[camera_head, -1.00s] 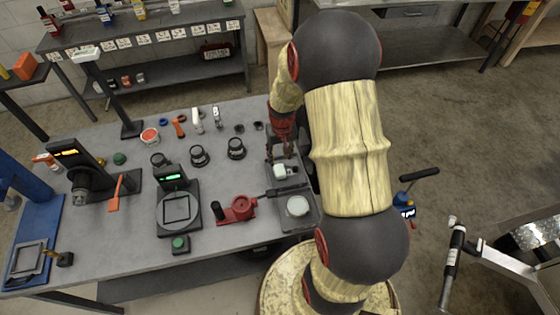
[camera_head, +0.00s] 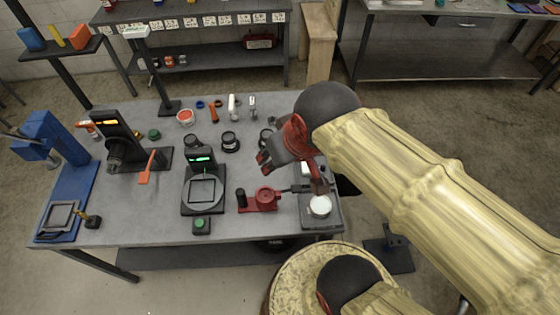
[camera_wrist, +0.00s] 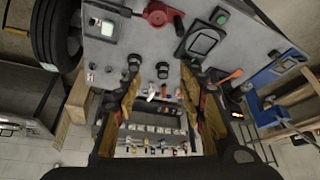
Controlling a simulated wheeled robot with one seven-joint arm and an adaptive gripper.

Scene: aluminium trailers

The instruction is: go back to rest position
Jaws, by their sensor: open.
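My gripper (camera_head: 268,160) is above the right part of the grey workbench (camera_head: 240,176) in the head view. Its dark fingers point left, apart and with nothing between them. In the wrist view my gripper (camera_wrist: 163,105) shows its two fingers spread wide, with the bench and a back shelf seen between and beyond them.
The bench holds a scale with a green display (camera_head: 202,190), a red clamp device (camera_head: 264,199), a grey tray with a white round piece (camera_head: 320,205), black knobs and a blue press (camera_head: 62,150). A back shelf (camera_head: 205,55) stands behind.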

